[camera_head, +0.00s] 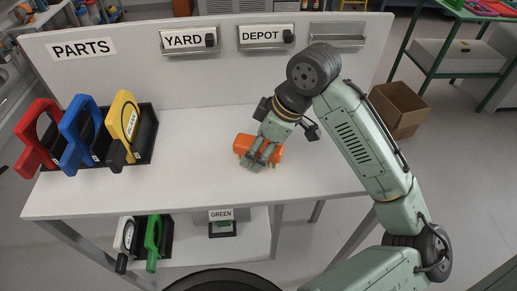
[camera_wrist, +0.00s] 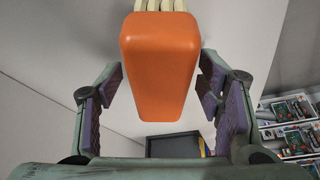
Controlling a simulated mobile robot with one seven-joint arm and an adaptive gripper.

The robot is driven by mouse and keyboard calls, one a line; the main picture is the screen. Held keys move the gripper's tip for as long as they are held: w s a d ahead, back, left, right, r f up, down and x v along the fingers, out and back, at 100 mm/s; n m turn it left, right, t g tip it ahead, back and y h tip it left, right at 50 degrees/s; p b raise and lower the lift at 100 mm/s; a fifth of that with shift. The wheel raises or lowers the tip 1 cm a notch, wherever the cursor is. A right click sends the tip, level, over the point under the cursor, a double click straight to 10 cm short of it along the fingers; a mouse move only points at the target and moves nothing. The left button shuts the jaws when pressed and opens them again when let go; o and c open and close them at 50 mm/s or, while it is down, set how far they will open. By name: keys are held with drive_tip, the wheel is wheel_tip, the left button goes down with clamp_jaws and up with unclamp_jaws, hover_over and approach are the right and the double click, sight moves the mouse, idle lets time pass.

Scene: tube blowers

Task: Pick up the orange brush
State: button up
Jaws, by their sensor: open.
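The orange brush (camera_head: 244,145) lies on the white table top, right of its middle in the head view. In the wrist view the orange brush (camera_wrist: 160,55) fills the upper middle, with pale bristles at its top edge. My gripper (camera_head: 261,162) is over the brush in the head view and hides part of it. In the wrist view my gripper (camera_wrist: 163,95) is open, with one finger on each side of the brush. Gaps show between the fingers and the brush there.
Red (camera_head: 39,137), blue (camera_head: 82,133) and yellow (camera_head: 124,127) handled items stand in a black rack at the left of the table. A back panel with PARTS, YARD and DEPOT labels rises behind. White and green items are on the lower shelf. A cardboard box (camera_head: 398,110) stands right.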

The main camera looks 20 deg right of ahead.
drive_tip(key=shift+f, duration=0.2)
idle(0.3)
drive_tip(key=c, duration=1.4)
drive_tip(key=shift+r, duration=0.4)
wheel_tip(320, 180, up, 3)
drive_tip(key=shift+r+b, duration=0.15)
drive_tip(key=shift+b, duration=0.4)
drive_tip(key=s+a+b, duration=0.1)
drive_tip(key=s, duration=0.4)
drive_tip(key=s+a+r+b, duration=0.1)
drive_tip(key=s+a, duration=0.1)
drive_tip(key=s, duration=0.3)
drive_tip(key=s+a+b, duration=0.1)
drive_tip(key=s, duration=0.4)
drive_tip(key=shift+s+a+r, duration=0.2)
drive_tip(key=shift+s, duration=0.1)
